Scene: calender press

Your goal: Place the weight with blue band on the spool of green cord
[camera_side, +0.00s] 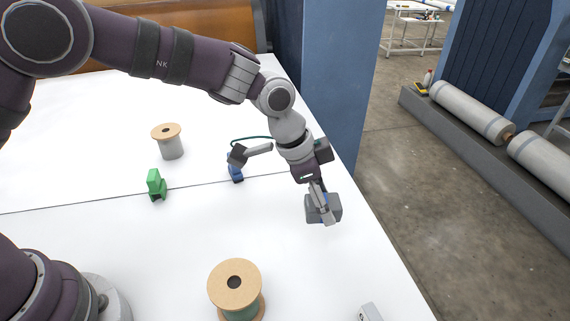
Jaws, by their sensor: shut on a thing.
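The weight with blue band (335,207) is a grey block with a bit of blue showing, near the right side of the white table. My gripper (324,208) is shut on it, with its fingers pointing down and partly covering it. I cannot tell whether the weight touches the table. The spool of green cord (235,287) stands upright at the front, to the left of and nearer than my gripper. Its tan top flange has a dark centre hole, and a little green shows below the flange.
A spool of grey cord (170,142) stands at the back left. A green clamp-like piece (156,185) and a blue piece (236,173) sit near the table seam. A grey block (369,312) is cut off at the bottom edge. The table between my gripper and the green spool is clear.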

